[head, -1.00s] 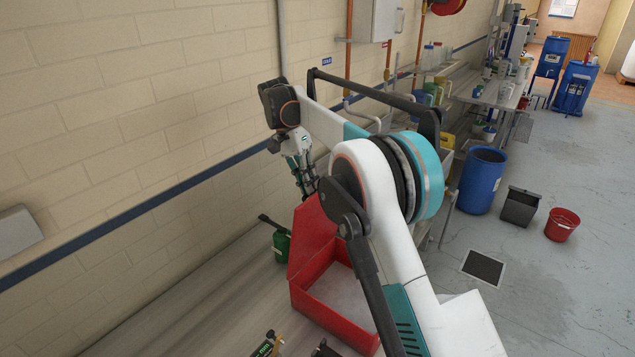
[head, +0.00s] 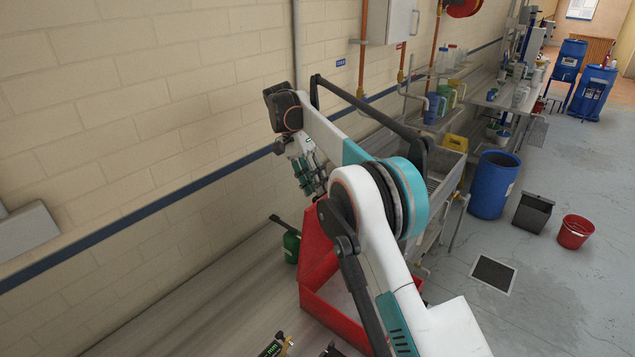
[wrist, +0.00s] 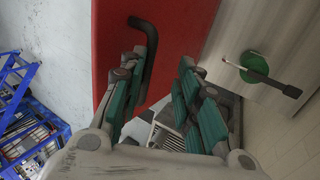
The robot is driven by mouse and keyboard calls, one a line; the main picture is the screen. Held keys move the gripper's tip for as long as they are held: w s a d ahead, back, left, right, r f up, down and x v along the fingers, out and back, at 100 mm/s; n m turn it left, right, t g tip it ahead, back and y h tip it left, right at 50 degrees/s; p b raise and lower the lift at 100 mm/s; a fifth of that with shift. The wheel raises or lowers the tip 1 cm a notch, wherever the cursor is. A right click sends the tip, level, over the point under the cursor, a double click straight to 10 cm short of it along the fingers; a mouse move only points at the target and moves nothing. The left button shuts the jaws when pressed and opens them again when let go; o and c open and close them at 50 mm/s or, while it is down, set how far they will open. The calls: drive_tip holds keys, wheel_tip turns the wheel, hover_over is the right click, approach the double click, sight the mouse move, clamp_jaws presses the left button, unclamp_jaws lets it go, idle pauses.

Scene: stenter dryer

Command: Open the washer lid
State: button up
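The washer is a red box (head: 335,318) on the bench. Its red lid (head: 316,245) stands raised at the box's back left, leaving the box open at the top. The lid fills the upper middle of the wrist view (wrist: 112,45), with its black bar handle (wrist: 149,50) on the face. My gripper (head: 318,193) is by the lid's top edge in the head view. In the wrist view, my gripper (wrist: 160,72) is open with a clear gap between its fingers.
A green can (head: 291,246) with a dark spout stands left of the lid, near the wall. Small tools (head: 272,346) lie in front of the washer. A sink (head: 440,170) is behind my arm. Blue barrels and buckets stand on the floor at right.

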drive_tip(key=o, duration=0.7)
drive_tip(key=shift+w+a+f, duration=0.2)
drive_tip(key=shift+a+f, duration=0.25)
drive_tip(key=shift+f, duration=0.1)
drive_tip(key=shift+w+a+f, duration=0.15)
drive_tip(key=shift+a+f, duration=0.3)
drive_tip(key=shift+f, duration=0.1)
drive_tip(key=shift+c, duration=0.2)
drive_tip(key=shift+r, duration=0.1)
drive_tip(key=c, duration=0.6)
drive_tip(key=shift+o, duration=0.2)
drive_tip(key=shift+d+r, duration=0.1)
drive_tip(key=shift+d, duration=0.05)
drive_tip(key=shift+d+r, duration=0.1)
wheel_tip(320, 180, up, 10)
